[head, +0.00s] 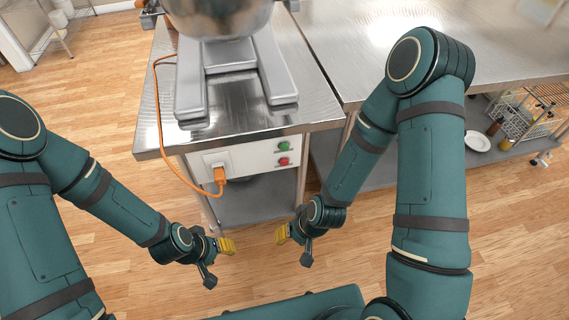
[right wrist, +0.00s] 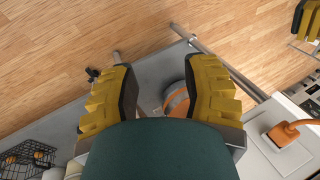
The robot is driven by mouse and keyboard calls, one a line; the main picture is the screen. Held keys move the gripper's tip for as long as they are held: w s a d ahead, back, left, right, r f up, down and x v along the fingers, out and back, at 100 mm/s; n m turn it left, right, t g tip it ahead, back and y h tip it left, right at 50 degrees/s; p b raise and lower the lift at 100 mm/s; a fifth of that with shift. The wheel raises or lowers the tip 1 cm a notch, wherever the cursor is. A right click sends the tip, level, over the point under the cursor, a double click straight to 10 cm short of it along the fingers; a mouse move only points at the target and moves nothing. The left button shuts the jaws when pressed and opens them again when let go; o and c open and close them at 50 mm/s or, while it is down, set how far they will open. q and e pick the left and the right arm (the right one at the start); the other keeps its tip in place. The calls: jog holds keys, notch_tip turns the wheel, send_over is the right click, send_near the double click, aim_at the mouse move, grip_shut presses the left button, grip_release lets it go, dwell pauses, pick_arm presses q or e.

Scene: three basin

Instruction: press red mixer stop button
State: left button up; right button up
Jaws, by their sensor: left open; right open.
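The red stop button (head: 283,161) is on the white front panel (head: 245,160) below the mixer (head: 230,55), directly under a green button (head: 284,146). My right gripper (head: 292,246) is open and empty, in front of and below the panel, apart from the red button. Its two yellow fingers are spread wide in the right wrist view (right wrist: 160,88), where I cannot make out the red button. My left gripper (head: 219,261) is open and empty, lower left of the button. Its yellow fingers also show at the top right of the right wrist view (right wrist: 308,20).
An orange plug (head: 220,179) with a cable sits in the panel left of the buttons. A steel table (head: 320,110) carries the mixer, with a lower shelf (head: 250,205) beneath. A wire rack (head: 525,115) and white plate (head: 477,141) are at right. Open wooden floor lies in front.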

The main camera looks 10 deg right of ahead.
grip_shut()
dwell(1.3)
